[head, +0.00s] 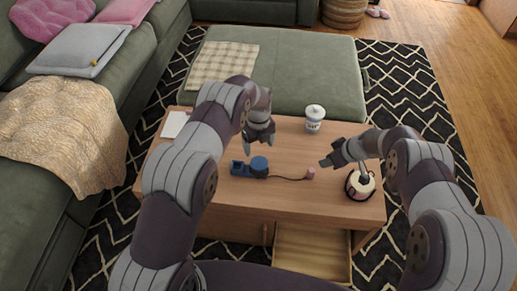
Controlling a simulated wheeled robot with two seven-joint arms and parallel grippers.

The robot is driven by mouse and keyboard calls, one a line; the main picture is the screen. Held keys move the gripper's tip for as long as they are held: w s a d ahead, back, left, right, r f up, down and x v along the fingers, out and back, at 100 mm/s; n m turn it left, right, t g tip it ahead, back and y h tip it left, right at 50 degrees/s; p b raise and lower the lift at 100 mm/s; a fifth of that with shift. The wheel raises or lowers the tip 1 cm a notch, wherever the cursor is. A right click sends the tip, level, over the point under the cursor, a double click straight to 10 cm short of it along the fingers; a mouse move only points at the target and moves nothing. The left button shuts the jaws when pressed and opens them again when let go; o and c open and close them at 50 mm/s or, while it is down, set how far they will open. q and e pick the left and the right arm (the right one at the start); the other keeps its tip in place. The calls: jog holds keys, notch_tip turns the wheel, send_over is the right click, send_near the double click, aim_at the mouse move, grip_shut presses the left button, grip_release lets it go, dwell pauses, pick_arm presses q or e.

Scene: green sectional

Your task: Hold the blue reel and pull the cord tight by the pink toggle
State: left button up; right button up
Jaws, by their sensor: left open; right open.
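The blue reel (258,165) sits on the wooden coffee table, joined to a blue block-like part on its left. A thin dark cord (288,178) runs from it to the right along the tabletop, with a slight bend. The cord ends at a small pink toggle (311,173) lying on the table. My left gripper (260,139) is open and empty above and behind the reel, pointing down. My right gripper (326,163) is open and empty, to the right of the toggle and above the table, pointing left. Neither gripper appears to touch the reel, cord or toggle.
The coffee table (225,193) has an open drawer (300,252) at its front. A lidded white jar (315,118) stands at the back right. A round cream-and-dark container (360,184) stands at the right, under my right arm. A white paper-like item (174,124) lies at the left.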

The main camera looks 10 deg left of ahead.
aim_at(259, 161)
pick_arm(q)
notch_tip(259, 161, down, 12)
dwell(0.3)
jog(key=shift+c, duration=0.4)
jog(key=c, duration=0.7)
jog(key=shift+o, duration=0.2)
